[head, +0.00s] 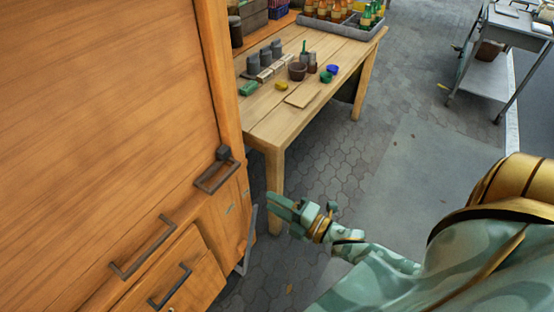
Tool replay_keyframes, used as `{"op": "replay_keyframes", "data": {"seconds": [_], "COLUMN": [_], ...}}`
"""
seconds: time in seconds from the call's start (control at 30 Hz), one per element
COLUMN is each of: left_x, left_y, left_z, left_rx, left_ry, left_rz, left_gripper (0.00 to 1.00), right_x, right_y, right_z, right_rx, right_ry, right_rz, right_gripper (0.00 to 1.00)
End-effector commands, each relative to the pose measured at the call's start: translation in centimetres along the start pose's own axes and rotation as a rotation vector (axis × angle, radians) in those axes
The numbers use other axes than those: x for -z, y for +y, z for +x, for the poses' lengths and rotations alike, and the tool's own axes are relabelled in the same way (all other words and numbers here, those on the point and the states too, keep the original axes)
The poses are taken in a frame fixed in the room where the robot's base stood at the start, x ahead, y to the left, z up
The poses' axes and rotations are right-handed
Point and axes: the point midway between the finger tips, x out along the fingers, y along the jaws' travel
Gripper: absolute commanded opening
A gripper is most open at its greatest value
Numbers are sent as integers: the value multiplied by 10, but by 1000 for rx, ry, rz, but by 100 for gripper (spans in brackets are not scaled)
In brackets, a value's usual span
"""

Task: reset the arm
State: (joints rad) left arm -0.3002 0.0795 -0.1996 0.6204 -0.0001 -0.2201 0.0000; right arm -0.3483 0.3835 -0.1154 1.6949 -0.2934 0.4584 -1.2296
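My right arm (375,280) comes in from the lower right. Its gripper (282,208) is near the front leg of the wooden table, in front of the cabinet's right edge. It looks empty, but its fingers are seen from the side and I cannot tell whether they are open or shut. My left gripper is not in view.
A large wooden cabinet (105,120) with metal handles fills the left. A wooden table (345,55) holds a brown bowl (297,71), a blue bowl (333,69), a board (303,96) and a bottle tray (345,28). A metal cart (497,75) stands at upper right. The paved floor between is clear.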

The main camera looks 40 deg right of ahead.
Motion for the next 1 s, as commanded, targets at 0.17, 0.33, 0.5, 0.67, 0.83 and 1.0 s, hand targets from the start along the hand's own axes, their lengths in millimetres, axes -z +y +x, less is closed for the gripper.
{"op": "replay_keyframes", "data": {"seconds": [0.17, 0.33, 0.5, 0.67, 0.83, 1.0], "left_x": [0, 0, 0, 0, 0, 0], "left_y": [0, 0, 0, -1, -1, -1], "left_z": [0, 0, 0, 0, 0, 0], "left_rx": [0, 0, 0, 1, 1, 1], "left_ry": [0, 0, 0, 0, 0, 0], "left_rz": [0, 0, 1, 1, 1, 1], "left_gripper": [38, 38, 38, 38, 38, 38], "right_x": [0, 0, -13, -29, -8, 47], "right_y": [0, 0, -37, -159, -275, -346], "right_z": [0, 0, -9, -69, -172, -287], "right_rx": [0, 0, 122, 422, 707, 946], "right_ry": [0, 0, -68, -322, -677, -1024], "right_rz": [0, 12, 243, 614, 947, 1150], "right_gripper": [38, 38, 38, 38, 38, 38]}}
